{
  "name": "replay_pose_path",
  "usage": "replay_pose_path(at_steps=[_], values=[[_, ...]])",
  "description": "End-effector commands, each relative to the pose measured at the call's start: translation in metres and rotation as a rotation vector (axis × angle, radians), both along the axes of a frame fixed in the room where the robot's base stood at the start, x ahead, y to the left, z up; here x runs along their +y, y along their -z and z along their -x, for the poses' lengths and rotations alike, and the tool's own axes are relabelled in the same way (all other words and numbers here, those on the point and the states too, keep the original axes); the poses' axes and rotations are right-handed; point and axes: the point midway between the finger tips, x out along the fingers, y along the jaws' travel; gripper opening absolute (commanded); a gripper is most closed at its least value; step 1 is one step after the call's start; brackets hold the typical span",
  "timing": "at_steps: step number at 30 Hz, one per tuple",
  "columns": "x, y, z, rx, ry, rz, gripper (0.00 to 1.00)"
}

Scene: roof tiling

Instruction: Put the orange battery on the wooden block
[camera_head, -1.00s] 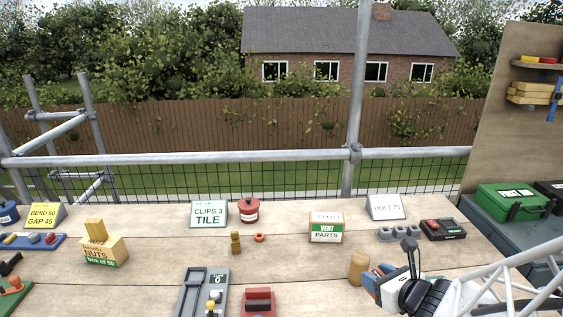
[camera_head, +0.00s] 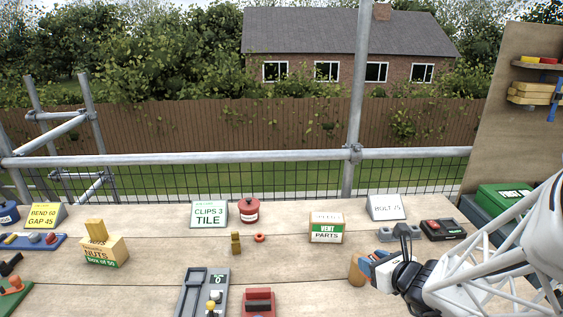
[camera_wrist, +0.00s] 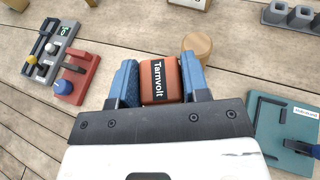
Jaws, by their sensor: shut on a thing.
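The orange battery (camera_wrist: 158,80), a squarish block with a dark "Tarnvolt" label, sits between the blue fingers of my gripper (camera_wrist: 160,82) in the wrist view. My gripper is shut on it. The wooden block (camera_wrist: 197,45) is a light round piece just beyond the battery and slightly right, partly hidden by the right finger. In the head view the wooden block (camera_head: 356,271) stands on the bench, partly covered by my gripper (camera_head: 371,263) at its right. I cannot make out the battery clearly there, nor tell whether it touches the block.
A red holder (camera_head: 259,302) and grey switch panel (camera_head: 203,292) lie to the left. Grey sockets (camera_head: 398,233) and the vent parts box (camera_head: 326,228) stand behind. A teal tray (camera_wrist: 282,135) is at right in the wrist view. Bench left of the block is clear.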

Motion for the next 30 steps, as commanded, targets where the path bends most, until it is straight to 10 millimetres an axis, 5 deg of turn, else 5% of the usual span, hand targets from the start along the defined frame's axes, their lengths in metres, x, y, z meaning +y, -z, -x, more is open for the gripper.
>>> replay_pose_path(at_steps=[21,30], values=[[-0.014,0.008,-0.092,-0.001,0.0,-0.001,0.13],[-0.016,0.009,-0.106,-0.001,0.0,0.0,0.13]])
